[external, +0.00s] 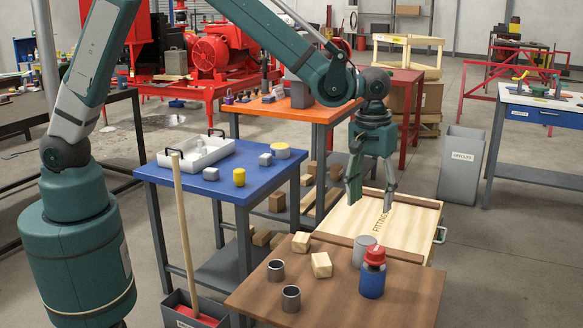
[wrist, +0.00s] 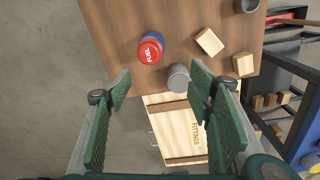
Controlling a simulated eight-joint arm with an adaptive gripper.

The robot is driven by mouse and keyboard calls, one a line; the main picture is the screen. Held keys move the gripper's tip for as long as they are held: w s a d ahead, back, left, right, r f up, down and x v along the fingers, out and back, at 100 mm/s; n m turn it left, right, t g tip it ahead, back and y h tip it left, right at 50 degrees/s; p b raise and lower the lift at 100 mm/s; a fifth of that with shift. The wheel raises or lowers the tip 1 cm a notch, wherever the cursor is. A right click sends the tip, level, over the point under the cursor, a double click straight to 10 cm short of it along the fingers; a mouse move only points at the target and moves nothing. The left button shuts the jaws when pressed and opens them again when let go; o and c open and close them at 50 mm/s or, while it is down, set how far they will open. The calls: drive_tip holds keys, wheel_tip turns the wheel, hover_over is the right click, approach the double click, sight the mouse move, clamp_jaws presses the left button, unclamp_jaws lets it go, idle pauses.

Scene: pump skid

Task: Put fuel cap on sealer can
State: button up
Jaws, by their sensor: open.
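The red fuel cap (external: 375,254) sits on top of a blue can (external: 372,284) near the right edge of the brown table. In the wrist view the cap (wrist: 150,51) shows the word FUEL, with a blue rim around it. A plain grey can (external: 363,248) stands just behind the blue can; it also shows in the wrist view (wrist: 178,78). I cannot read any sealer label, so I cannot tell which can is the sealer can. My gripper (external: 370,190) is open and empty, above the wooden fittings crate and behind the cans. Its spread fingers frame the wrist view (wrist: 160,92).
Two wooden blocks (external: 321,265) and two open dark cups (external: 291,298) stand left of the cans on the brown table (external: 345,308). The fittings crate (external: 408,222) lies behind it. A blue table (external: 225,180) holds a white tray and small parts.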

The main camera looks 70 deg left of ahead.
drive_tip(key=s+a+r+m+t, duration=0.3)
drive_tip(key=s+a+r, duration=1.3)
drive_tip(key=a+r, duration=0.15)
drive_tip(key=s+a+m+t, duration=0.1)
drive_tip(key=s+a, duration=0.2)
drive_tip(key=s, duration=0.3)
drive_tip(key=s+a+m+t, duration=0.1)
drive_tip(key=s+a, duration=0.2)
drive_tip(key=s, duration=0.4)
drive_tip(key=s+a+r+m+t, duration=0.1)
drive_tip(key=s+a, duration=0.2)
drive_tip(key=s, duration=0.4)
drive_tip(key=shift+s+a+t, duration=0.2)
drive_tip(key=shift+a+t, duration=0.1)
drive_tip(key=shift+a, duration=0.05)
